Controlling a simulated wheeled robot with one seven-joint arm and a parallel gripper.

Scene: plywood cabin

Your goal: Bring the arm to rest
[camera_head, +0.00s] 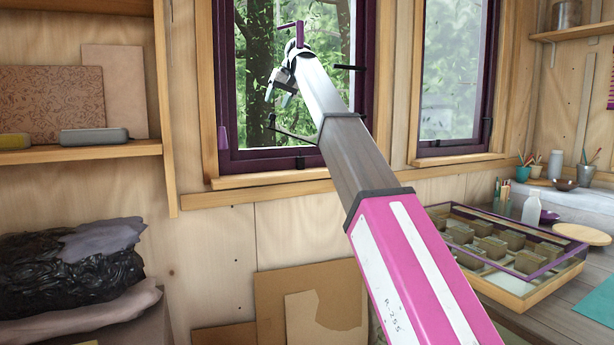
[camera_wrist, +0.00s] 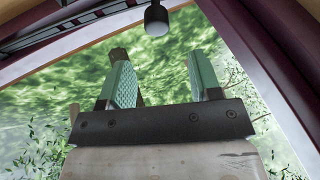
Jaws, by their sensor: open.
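My arm reaches up and away from the lower right of the head view, with a pink and white section nearest and grey metal sections beyond. My gripper (camera_head: 279,97) is at its far end, in front of the left window (camera_head: 258,125), high above the sill. In the wrist view, the two green-padded fingers of my gripper (camera_wrist: 163,72) stand apart with nothing between them. Green foliage shows behind them. The dark purple window frame (camera_wrist: 262,50) runs close beside the fingers on the right of that view. I cannot tell whether anything touches the frame.
A wooden shelf (camera_head: 80,153) is on the left wall, above a pile of dark bags (camera_head: 70,270). A glass-topped case (camera_head: 515,292) stands on the workbench at right, near a white bottle (camera_head: 531,208). Brown boards (camera_head: 335,282) lean below the window.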

